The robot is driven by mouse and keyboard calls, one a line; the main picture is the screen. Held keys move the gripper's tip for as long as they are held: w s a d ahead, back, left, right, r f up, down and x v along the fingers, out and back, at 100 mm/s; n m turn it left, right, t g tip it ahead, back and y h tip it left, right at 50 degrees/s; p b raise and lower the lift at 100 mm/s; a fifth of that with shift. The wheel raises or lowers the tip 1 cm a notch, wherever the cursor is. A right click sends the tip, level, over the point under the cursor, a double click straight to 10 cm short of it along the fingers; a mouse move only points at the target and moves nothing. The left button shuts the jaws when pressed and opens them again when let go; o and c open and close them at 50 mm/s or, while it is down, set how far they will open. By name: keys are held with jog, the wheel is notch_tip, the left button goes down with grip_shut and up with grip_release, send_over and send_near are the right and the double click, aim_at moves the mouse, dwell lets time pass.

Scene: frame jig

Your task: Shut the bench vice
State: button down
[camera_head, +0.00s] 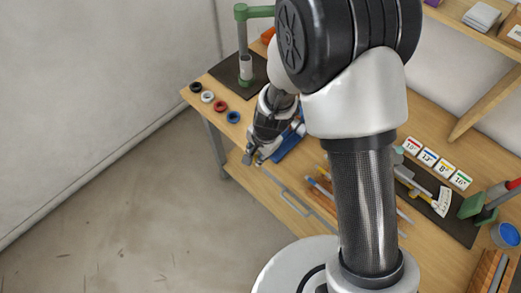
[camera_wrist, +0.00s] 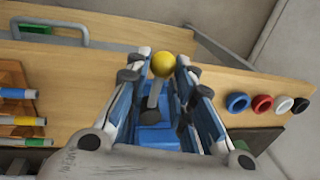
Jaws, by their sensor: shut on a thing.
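The blue bench vice (camera_wrist: 155,137) is on the wooden bench, low in the middle of the wrist view. In the head view its blue body (camera_head: 288,146) is partly hidden behind my arm. A grey handle (camera_wrist: 154,95) with a yellow ball end (camera_wrist: 163,64) rises from the vice. My gripper (camera_wrist: 160,72) has its fingers on both sides of this handle and is shut on it, near the bench's front edge. In the head view my gripper (camera_head: 260,158) hides the handle. The vice's jaw gap cannot be made out.
Several coloured rings (camera_head: 220,106) lie left of the vice, near a green stand (camera_head: 243,60). A drawer handle (camera_head: 295,202) juts from the bench front. Markers (camera_head: 322,188) lie to the right. Number cards (camera_head: 436,162) and a shelf (camera_head: 485,95) are farther right. Open floor lies in front.

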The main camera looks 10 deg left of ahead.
jog(key=shift+w+a, duration=0.15)
dwell(0.4)
jog(key=c, duration=1.5)
grip_release()
jog(key=shift+r, duration=0.15)
jog(key=r, duration=0.4)
jog(key=s+d+r, duration=0.1)
jog(key=r, duration=0.2)
jog(key=d+r, duration=0.1)
jog(key=r, duration=0.3)
jog(key=shift+s+r, duration=0.3)
